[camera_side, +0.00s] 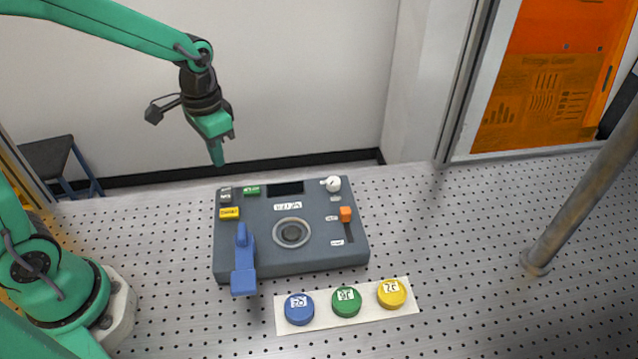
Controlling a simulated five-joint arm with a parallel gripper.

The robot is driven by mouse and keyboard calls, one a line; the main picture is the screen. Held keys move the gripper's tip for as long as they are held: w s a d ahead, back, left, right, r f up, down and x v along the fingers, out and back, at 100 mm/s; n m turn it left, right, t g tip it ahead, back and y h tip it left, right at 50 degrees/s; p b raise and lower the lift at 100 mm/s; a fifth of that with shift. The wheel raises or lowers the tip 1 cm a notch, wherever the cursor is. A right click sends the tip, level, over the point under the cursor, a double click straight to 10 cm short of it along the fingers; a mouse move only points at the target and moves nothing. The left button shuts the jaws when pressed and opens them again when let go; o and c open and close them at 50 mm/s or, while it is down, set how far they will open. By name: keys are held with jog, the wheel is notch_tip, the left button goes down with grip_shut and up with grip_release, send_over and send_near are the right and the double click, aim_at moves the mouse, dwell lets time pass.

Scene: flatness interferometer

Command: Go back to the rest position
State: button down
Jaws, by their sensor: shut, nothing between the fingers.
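My gripper (222,150) is shut and empty. It hangs in the air above the back left part of the dark grey instrument panel (330,256), pointing down and clear of it. The panel lies on the perforated table and has a round ring port (291,232) in its middle. A blue lever (243,262) stands at its front left. An orange slider knob (346,214) and a white knob (333,184) are on its right side. Yellow (229,213), green (252,190) and dark buttons sit at the back left, beside a dark display (285,188).
A white strip (408,288) in front of the panel holds a blue disc (299,309), a green disc (346,302) and a yellow disc (391,293), all labelled. A metal post (585,195) stands at the right. The perforated table (470,240) between panel and post is clear.

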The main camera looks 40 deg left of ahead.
jog(key=s+a+r+n+t, duration=0.1)
jog(key=s+r+n+t, duration=0.2)
jog(key=s+r, duration=0.9)
jog(key=shift+a+t, duration=0.3)
jog(key=shift+t, duration=1)
